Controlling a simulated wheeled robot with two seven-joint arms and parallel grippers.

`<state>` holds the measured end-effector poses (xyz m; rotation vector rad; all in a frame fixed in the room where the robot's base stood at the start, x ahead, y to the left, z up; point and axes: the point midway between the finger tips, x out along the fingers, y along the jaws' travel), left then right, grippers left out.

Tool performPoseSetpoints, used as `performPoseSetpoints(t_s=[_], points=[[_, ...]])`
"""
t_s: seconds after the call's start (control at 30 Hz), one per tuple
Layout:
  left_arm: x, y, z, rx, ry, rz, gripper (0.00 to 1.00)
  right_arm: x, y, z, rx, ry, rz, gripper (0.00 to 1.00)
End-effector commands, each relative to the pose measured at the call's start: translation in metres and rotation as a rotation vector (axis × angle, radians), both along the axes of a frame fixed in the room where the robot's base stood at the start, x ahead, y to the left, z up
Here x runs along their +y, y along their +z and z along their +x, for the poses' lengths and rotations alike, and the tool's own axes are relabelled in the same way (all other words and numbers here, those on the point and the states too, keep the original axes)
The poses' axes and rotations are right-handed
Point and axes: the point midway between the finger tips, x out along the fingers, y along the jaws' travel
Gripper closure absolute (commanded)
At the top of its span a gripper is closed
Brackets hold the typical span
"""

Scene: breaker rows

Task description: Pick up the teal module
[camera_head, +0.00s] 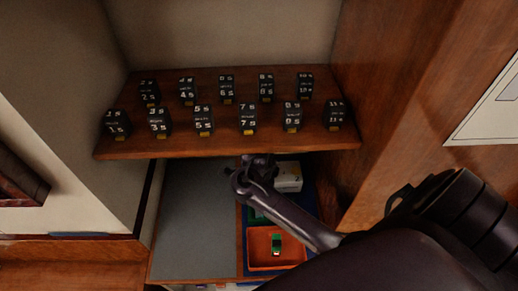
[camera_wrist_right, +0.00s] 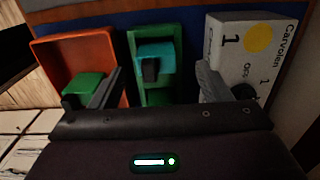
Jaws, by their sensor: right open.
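The teal module (camera_wrist_right: 154,57) stands in a green tray (camera_wrist_right: 165,96) in the right wrist view, with a dark part on its near side. My right gripper (camera_wrist_right: 160,68) is open. Its two fingers show on the left and right of the teal module, apart from it, and nothing is between them in grip. In the head view my right arm reaches in from the lower right over the trays, and the teal module is hidden behind it; a little of the green tray (camera_head: 257,215) shows. My left gripper is not in view.
An orange tray (camera_head: 258,243) with a green module (camera_head: 276,245) lies beside the green tray. A white labelled box (camera_wrist_right: 250,40) stands on the other side. A wooden shelf (camera_head: 180,148) with two rows of black numbered breakers is above. A grey surface (camera_head: 195,220) left of the trays is clear.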

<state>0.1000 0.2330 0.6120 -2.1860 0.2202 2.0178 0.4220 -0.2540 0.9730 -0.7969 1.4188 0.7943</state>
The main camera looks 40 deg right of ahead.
Motion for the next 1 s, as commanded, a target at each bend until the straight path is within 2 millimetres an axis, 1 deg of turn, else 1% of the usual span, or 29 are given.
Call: performPoseSetpoints(t_s=[0.2, 0.33, 0.5, 0.7, 1.0], points=[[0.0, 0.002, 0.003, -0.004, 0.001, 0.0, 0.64, 0.002, -0.029, -0.009, 0.005, -0.004, 0.007, 0.29], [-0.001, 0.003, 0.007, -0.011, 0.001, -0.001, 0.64, 0.001, -0.04, -0.007, 0.002, -0.004, 0.004, 0.29], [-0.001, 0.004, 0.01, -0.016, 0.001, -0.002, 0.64, 0.0, -0.047, -0.008, 0.002, -0.002, 0.001, 0.29], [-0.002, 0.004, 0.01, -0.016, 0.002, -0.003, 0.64, 0.0, -0.047, -0.008, 0.001, -0.001, 0.0, 0.29], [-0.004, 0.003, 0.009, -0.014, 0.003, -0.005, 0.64, 0.0, -0.047, -0.007, 0.001, -0.001, 0.0, 0.68]])
